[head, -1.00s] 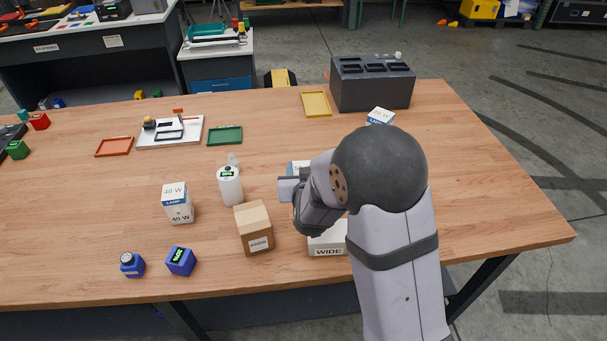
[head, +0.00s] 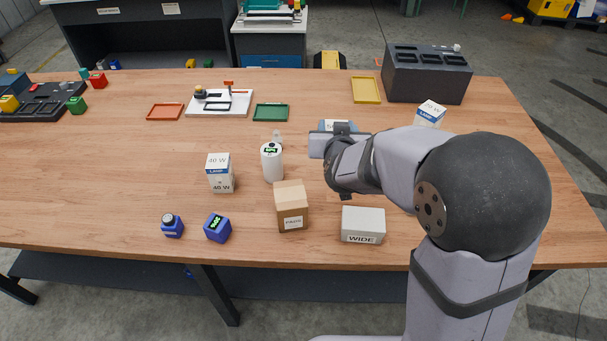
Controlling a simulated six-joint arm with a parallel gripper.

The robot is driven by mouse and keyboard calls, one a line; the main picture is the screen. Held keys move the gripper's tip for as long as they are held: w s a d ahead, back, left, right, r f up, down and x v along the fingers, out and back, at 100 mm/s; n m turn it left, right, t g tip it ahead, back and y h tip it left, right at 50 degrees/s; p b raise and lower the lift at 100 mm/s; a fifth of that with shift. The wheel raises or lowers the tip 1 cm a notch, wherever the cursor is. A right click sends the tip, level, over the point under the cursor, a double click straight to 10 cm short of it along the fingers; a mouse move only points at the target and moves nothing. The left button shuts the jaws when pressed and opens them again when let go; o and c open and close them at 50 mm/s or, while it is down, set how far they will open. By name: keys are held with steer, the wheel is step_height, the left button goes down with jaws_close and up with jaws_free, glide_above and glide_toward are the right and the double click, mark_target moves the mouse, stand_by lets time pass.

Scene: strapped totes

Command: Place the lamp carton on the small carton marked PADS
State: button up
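A white lamp carton (head: 221,174) with a blue LAMP band and "40 W" stands upright on the table, left of the white bottle. The small brown carton marked PADS (head: 291,207) stands in front of the bottle, its visible top bare. A second white and blue carton (head: 430,114), with a wattage mark, stands at the back right, partly behind my arm. My gripper (head: 318,146) is above the table, right of the bottle and apart from both the lamp carton and the PADS carton. My wrist hides much of its fingers, so its opening is unclear.
A white bottle (head: 272,162) stands between the lamp and PADS cartons. A WIDE box (head: 363,225) lies right of PADS. Two blue items, a round jar (head: 172,226) and a cube (head: 217,228), sit near the front edge. A partly hidden labelled box (head: 338,126) is behind my gripper.

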steer(key=s+a+r+n+y+p, duration=0.2)
steer(key=s+a+r+p, duration=0.25)
steer(key=a, duration=0.55)
steer(key=s+a+r+n+y+p, duration=0.25)
steer(key=s+a+r, duration=0.35)
steer(key=a, duration=0.4)
steer(key=s+d+f+m+h, duration=0.1)
steer(key=d+m+h, duration=0.4)
steer(key=d, duration=0.4)
step_height(320, 180, down, 10)
steer(key=shift+f, duration=0.15)
steer(key=shift+d+f+n+y, duration=0.1)
steer(key=shift+n+y, duration=0.15)
steer(key=o, duration=1.1)
